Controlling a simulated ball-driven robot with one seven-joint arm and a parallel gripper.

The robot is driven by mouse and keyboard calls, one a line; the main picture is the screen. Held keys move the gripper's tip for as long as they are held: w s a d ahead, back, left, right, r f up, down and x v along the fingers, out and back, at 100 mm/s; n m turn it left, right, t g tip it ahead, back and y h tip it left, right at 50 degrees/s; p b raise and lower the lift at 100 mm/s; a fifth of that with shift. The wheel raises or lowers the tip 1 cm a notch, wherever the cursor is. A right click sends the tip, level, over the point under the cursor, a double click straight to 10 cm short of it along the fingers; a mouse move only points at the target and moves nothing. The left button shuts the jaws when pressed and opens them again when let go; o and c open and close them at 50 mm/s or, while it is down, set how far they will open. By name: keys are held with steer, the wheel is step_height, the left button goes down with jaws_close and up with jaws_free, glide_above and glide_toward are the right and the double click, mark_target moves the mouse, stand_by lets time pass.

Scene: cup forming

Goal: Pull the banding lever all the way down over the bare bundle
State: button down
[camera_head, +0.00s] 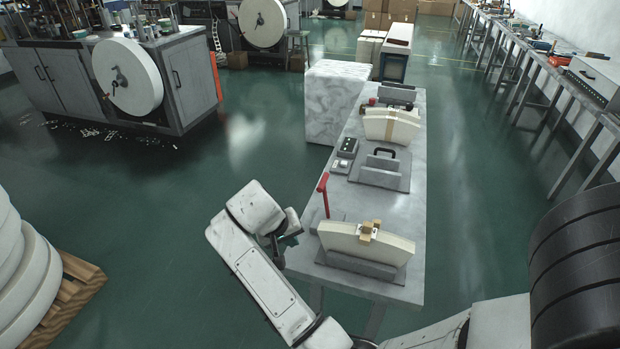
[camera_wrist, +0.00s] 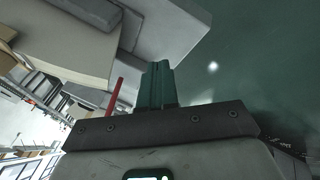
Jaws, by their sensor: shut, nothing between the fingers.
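The red banding lever (camera_head: 323,193) stands up, slightly tilted, at the left edge of the near end of the grey bench. It also shows in the wrist view (camera_wrist: 116,97), just left of my fingers. The cream curved bundle (camera_head: 340,241) beside it sits in a grey holder (camera_head: 360,266) with small tan blocks (camera_head: 368,228) at its top middle; I see no band around it. My gripper (camera_head: 291,238) is off the bench's left side, left of and lower in the picture than the lever. Its teal fingers (camera_wrist: 158,84) are shut and empty, apart from the lever.
The bench (camera_head: 350,208) continues away with a black-handled grey plate (camera_head: 381,170), a dark button box (camera_head: 348,145) and a second cream bundle (camera_head: 375,126) with a tan band. A marbled block (camera_head: 330,105) stands at its far left. Open green floor lies left of the bench.

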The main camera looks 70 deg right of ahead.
steer(key=w+d+r+m+g+b, duration=0.1)
steer(key=w+d+r+m, duration=0.3)
steer(key=r, duration=0.5)
steer(key=w+d+r+m+g+b, duration=0.2)
steer(key=w+d+r+m, duration=0.2)
steer(key=r, duration=0.5)
steer(key=w+d, duration=0.1)
steer(key=d, duration=0.1)
steer(key=shift+d+g+b, duration=0.3)
steer(key=shift+d+g, duration=0.1)
steer(key=s+d+f+p, duration=0.3)
steer(key=s+d+f, duration=0.1)
steer(key=s+f, duration=0.4)
steer(key=shift+f, duration=0.55)
steer(key=shift+d, duration=0.1)
